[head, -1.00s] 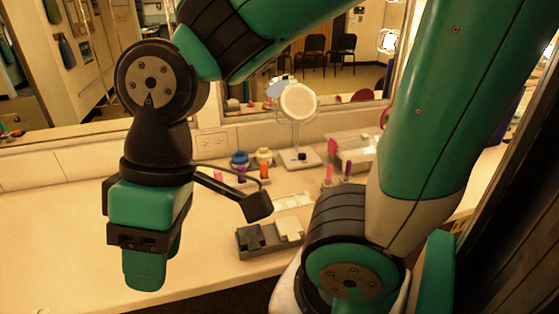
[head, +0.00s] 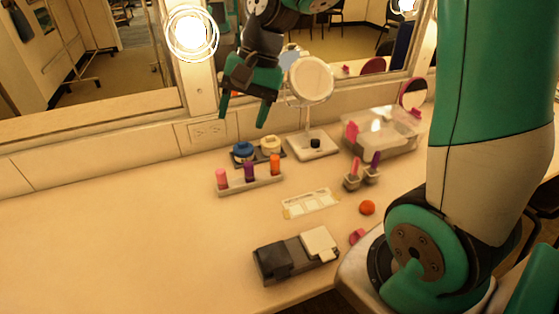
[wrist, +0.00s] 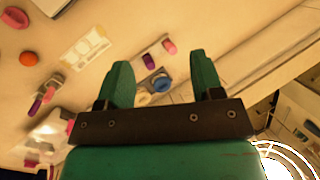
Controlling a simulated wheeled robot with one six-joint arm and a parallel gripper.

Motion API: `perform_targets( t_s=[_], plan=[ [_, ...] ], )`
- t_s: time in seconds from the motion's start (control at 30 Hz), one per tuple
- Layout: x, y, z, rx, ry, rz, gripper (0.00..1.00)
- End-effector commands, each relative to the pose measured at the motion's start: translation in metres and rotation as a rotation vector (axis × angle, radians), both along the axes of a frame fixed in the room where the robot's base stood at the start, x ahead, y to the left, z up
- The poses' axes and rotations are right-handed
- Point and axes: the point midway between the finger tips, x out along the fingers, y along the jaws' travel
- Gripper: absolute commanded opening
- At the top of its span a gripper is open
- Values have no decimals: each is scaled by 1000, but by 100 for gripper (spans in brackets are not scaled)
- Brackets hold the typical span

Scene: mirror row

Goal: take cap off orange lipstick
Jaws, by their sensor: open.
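The orange lipstick (head: 275,164) stands upright at the right end of a pale holder (head: 265,183) in the head view. A purple lipstick (head: 249,171) and a pink lipstick (head: 222,178) stand to its left in the same holder. My gripper (head: 243,122) is open and empty, above and behind the holder, fingers pointing down. In the wrist view my gripper (wrist: 159,57) shows both fingers apart, with the purple lipstick (wrist: 149,61) and pink lipstick (wrist: 169,46) between or just beyond them. I cannot see the orange lipstick there; the left finger may hide it.
Blue and cream jars (head: 257,150) stand right behind the holder, and a round mirror (head: 310,79) behind to the right. Two cups (head: 361,177) with lipsticks, an orange ball (head: 367,207) and a grey-and-white box (head: 296,256) are to the right and front. The left counter is clear.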

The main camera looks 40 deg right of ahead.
Motion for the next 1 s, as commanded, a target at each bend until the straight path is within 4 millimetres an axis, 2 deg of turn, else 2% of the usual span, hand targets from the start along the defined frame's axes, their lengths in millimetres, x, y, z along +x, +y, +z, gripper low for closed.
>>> perform_targets(
  t_s=[0.03,0.1,0.2,0.3,0.4,0.53,0.8,1.0],
  plan=[
    [27,-36,-16,13,72,-202,61],
    [54,-82,-34,34,161,-472,61],
    [76,-141,-60,64,269,-790,61],
    [84,-184,-80,89,344,-1011,61],
    [87,-206,-92,104,387,-1131,61],
    [89,-208,-110,110,405,-1174,61],
    [94,-184,-166,107,406,-1169,61],
    [98,-171,-197,108,402,-1170,61]
  ],
)
